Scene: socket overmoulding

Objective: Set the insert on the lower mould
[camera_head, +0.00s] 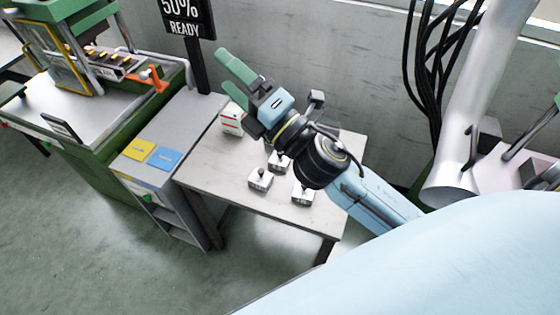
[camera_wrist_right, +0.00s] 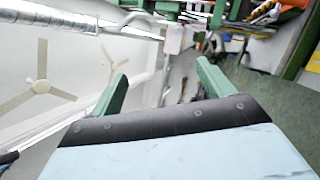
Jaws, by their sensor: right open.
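Several small metal blocks with dark knobs, which look like the inserts, stand on the small grey table: one at the front left (camera_head: 260,180), one at the front right (camera_head: 303,194) and one behind (camera_head: 278,162). The press at the upper left holds an open mould area (camera_head: 112,66) with a row of yellowish parts; I cannot clearly tell the lower mould there. My right gripper (camera_head: 224,73) is raised above the table's back, pointing up and left, its green fingers apart and nothing between them. The wrist view shows the fingers spread (camera_wrist_right: 160,72). My left gripper is out of view.
A white box with red marks (camera_head: 232,118) stands at the table's back left corner. A grey cabinet (camera_head: 190,120) with a yellow and a blue card stands between table and press. An orange handle (camera_head: 153,79) sticks out by the mould. The floor in front is clear.

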